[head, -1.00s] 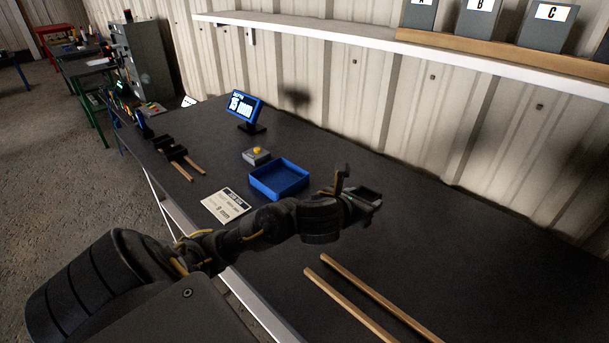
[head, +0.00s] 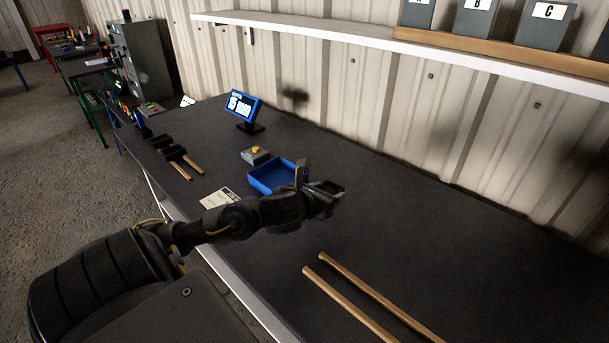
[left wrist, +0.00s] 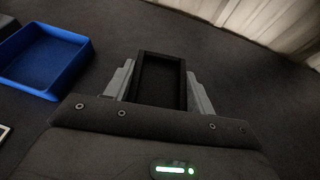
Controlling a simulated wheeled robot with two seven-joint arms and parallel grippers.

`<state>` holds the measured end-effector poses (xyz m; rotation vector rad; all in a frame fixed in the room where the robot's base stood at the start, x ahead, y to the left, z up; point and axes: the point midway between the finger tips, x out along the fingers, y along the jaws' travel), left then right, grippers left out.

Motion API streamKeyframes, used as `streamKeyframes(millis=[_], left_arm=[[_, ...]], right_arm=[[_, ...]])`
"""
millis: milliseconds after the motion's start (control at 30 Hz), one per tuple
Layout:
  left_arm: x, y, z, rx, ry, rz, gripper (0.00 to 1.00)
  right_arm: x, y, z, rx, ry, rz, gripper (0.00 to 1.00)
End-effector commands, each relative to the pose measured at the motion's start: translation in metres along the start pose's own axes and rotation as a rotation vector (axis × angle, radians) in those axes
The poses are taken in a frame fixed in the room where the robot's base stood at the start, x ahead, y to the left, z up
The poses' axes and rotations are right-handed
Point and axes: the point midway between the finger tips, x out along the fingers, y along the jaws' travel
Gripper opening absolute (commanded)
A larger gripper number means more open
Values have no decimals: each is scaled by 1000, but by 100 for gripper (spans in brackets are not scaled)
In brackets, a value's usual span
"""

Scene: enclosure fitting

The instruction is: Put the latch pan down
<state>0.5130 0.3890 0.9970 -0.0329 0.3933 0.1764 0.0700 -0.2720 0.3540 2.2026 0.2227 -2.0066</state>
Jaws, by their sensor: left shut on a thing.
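The latch pan (left wrist: 160,82) is a small black open rectangular tray. In the left wrist view it sits between the two grey fingers of my left gripper (left wrist: 158,85), which is shut on it. In the head view the latch pan (head: 328,187) shows at the end of my left arm, and my left gripper (head: 318,195) is just right of the blue tray. The pan appears to be above the dark table; the exact gap cannot be told. My right gripper is out of view.
A blue tray (head: 262,184) stands on the dark table (head: 420,240), partly hidden by my left arm. Behind it are a grey box with a yellow button (head: 255,155) and a blue display (head: 243,105). Two wooden rails (head: 365,296) lie at the front. The table's right side is clear.

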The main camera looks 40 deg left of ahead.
Motion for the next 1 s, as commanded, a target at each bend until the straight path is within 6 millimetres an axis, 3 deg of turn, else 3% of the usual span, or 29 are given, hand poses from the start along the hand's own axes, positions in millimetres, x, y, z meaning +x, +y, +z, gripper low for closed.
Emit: streamKeyframes(millis=[100,200,400,800,1000], left_arm=[[-6,35,-5,9,5,10,25],[-12,57,-6,12,6,-3,25],[-23,84,0,31,5,-60,25],[-31,91,10,62,0,-146,25],[-22,87,10,61,-5,-148,25]], right_arm=[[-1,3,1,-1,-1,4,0],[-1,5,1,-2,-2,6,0],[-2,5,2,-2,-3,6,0],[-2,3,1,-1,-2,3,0],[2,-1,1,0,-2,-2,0]])
